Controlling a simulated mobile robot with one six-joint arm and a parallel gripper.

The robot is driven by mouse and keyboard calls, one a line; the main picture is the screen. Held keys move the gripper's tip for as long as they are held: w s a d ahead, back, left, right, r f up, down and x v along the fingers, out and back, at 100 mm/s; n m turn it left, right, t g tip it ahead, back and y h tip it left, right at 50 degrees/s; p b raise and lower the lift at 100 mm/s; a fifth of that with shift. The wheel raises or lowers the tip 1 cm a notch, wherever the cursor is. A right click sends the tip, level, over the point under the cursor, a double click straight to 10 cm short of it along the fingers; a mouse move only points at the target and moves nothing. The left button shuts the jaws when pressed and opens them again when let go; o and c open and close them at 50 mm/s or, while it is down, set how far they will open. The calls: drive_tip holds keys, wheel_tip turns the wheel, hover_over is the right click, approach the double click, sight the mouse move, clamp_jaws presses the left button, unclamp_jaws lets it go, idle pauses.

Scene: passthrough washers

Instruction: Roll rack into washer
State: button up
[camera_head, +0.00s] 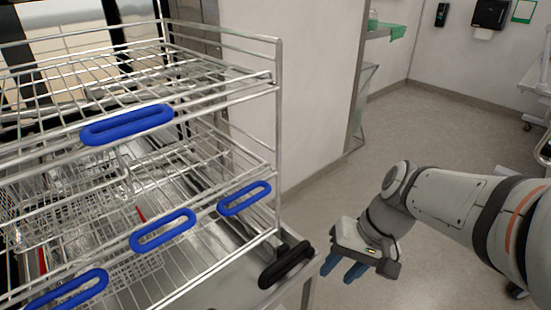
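The wire rack (278,130) stands at the left on a metal cart (225,288). It has several shelf levels with blue loop handles, one on the top level (127,124) and others lower (244,198). Wire baskets with contents sit on its lower levels. The washer opening (190,14) seems to be behind the rack at the upper left, mostly hidden by it. My gripper (343,268), with blue fingertips, hangs at the lower middle, right of the cart and apart from the rack. The fingers look spread with nothing between them.
A black handle (286,265) sticks out at the cart's right corner. A white wall (290,90) stands behind the rack. The grey floor (430,130) is open in the middle right. White carts stand at the right edge.

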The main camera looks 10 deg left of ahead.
drive_tip(key=w+a+r+g+y, duration=0.2)
drive_tip(key=w+a+y, duration=0.45)
drive_tip(key=a, duration=0.25)
drive_tip(key=y+b, duration=0.1)
drive_tip(key=y, duration=0.5)
approach(254, 202)
drive_tip(key=a, duration=0.4)
drive_tip(key=shift+m+t+h, duration=0.25)
drive_tip(key=shift+m+t, duration=0.15)
drive_tip(key=shift+t, duration=0.2)
drive_tip(key=a, duration=0.2)
drive_tip(key=s+a, duration=0.1)
drive_tip(key=a, duration=0.1)
drive_tip(key=a+p, duration=0.1)
drive_tip(key=a, duration=0.2)
drive_tip(key=shift+s+f, duration=0.25)
drive_tip(key=shift+f, duration=0.15)
clamp_jaws()
drive_tip(key=shift+d, duration=0.1)
